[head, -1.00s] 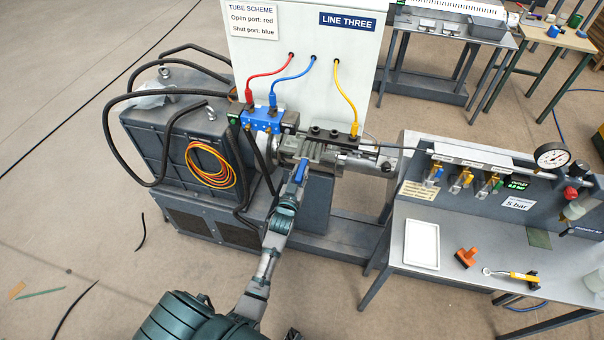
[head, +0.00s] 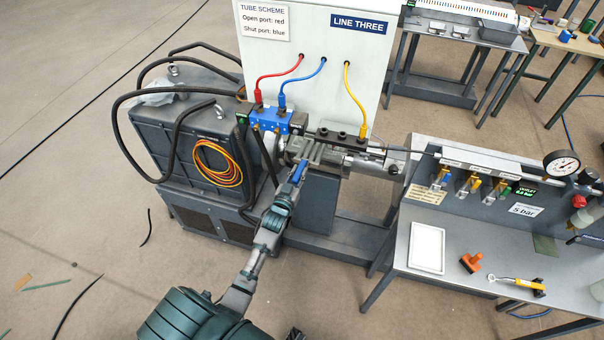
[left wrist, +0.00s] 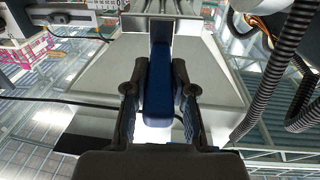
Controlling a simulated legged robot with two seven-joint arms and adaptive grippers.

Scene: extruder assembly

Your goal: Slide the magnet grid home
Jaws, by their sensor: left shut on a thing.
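My left gripper (head: 293,181) is shut on the blue handle (head: 299,171) at the front of the extruder line. The left wrist view shows the blue handle (left wrist: 157,95) upright between the two dark fingers of my left gripper (left wrist: 157,88). The magnet grid, a grey metal part (head: 312,153), sits at the handle's far end, by the metal housing below the row of black knobs. How deep it sits in its slot cannot be told. My right gripper cannot be made out.
A blue valve block (head: 270,121) with red and blue tubes stands just left of the housing. Black hoses (head: 178,145) loop close to my left arm. A grey bench (head: 460,275) with a white tray (head: 427,249) and gauge panel stands at right.

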